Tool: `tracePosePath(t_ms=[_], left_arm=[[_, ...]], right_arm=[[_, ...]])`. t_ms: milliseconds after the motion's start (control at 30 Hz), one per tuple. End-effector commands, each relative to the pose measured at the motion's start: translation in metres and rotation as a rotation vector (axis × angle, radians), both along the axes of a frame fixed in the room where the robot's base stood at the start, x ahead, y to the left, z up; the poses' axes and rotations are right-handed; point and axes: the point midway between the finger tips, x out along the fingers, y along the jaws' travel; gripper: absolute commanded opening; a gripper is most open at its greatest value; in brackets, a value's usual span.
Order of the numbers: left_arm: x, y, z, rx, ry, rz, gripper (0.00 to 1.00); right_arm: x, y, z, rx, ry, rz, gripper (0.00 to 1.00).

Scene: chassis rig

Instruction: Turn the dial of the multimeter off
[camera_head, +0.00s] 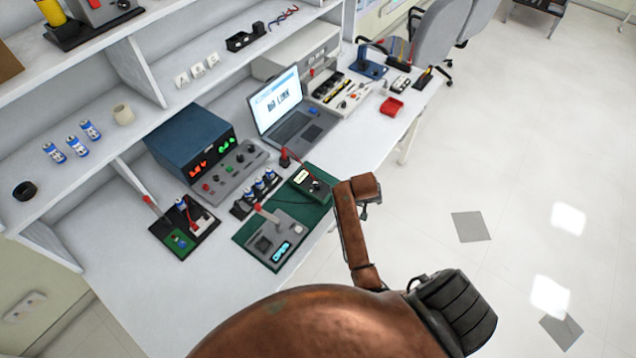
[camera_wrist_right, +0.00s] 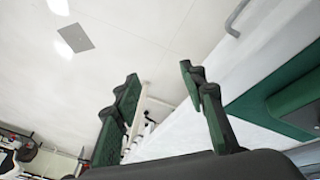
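A dark handheld meter with a small lit display, which looks like the multimeter (camera_head: 309,183), lies on the back right part of a green mat (camera_head: 246,236) on the bench. A red-tipped probe and a dark lead are near it. Its dial is too small to read. My right gripper (camera_head: 368,208) is at the mat's right side, beyond the bench's front edge, and mostly hidden by my arm. In the right wrist view my right gripper (camera_wrist_right: 158,75) is open with nothing between its fingers; green surfaces show at the right. My left gripper is not in view.
Open floor lies to the right, with office chairs (camera_head: 437,40) at the back.

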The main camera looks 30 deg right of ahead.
Motion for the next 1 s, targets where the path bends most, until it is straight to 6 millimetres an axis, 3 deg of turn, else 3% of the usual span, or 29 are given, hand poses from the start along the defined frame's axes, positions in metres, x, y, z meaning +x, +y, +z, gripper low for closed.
tracePosePath(t_ms=[100,367,467,700,833,1000], left_arm=[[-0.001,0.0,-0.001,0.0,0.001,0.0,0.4],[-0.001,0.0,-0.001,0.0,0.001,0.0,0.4],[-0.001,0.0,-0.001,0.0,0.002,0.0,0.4],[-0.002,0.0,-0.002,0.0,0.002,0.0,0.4],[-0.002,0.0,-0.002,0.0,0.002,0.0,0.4],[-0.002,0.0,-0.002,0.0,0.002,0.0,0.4]], right_arm=[[0.012,-0.004,0.025,0.024,-0.009,-0.081,0.39],[0.05,0.008,0.054,0.11,0.002,-0.213,0.39],[0.074,0.027,0.065,0.168,0.019,-0.255,0.39],[0.132,0.098,0.1,0.32,0.088,-0.299,0.39],[0.147,0.127,0.114,0.366,0.116,-0.294,0.39],[0.153,0.139,0.115,0.384,0.131,-0.292,0.39]])
